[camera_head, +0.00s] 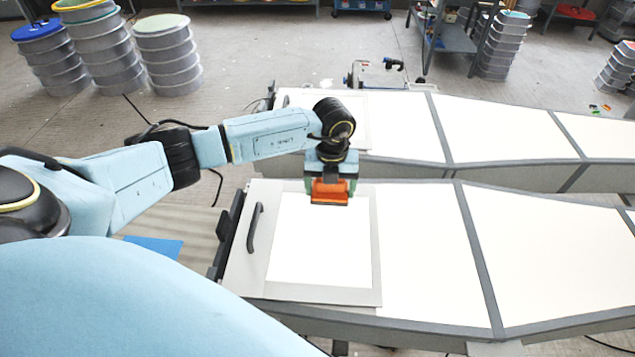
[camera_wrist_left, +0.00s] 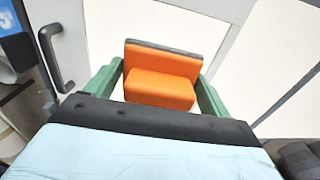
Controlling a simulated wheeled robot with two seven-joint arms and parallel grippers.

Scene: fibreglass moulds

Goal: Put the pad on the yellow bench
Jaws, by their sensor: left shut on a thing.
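The pad (camera_head: 330,193) is an orange block with a dark grey layer along one edge. My left gripper (camera_head: 331,184) is shut on it and holds it above the near cream mould, by the top edge of a white panel. In the left wrist view the pad (camera_wrist_left: 161,78) sits between the green fingers of the left gripper (camera_wrist_left: 160,90). No clearly yellow bench shows in either view. My right gripper is not in view.
The near mould (camera_head: 425,255) has a grey frame and a black handle (camera_head: 255,228) at its left end. A second mould (camera_head: 500,128) lies behind it. Stacked drums (camera_head: 168,60) stand at the back left, and a grey shelf bench (camera_head: 447,40) stands at the back.

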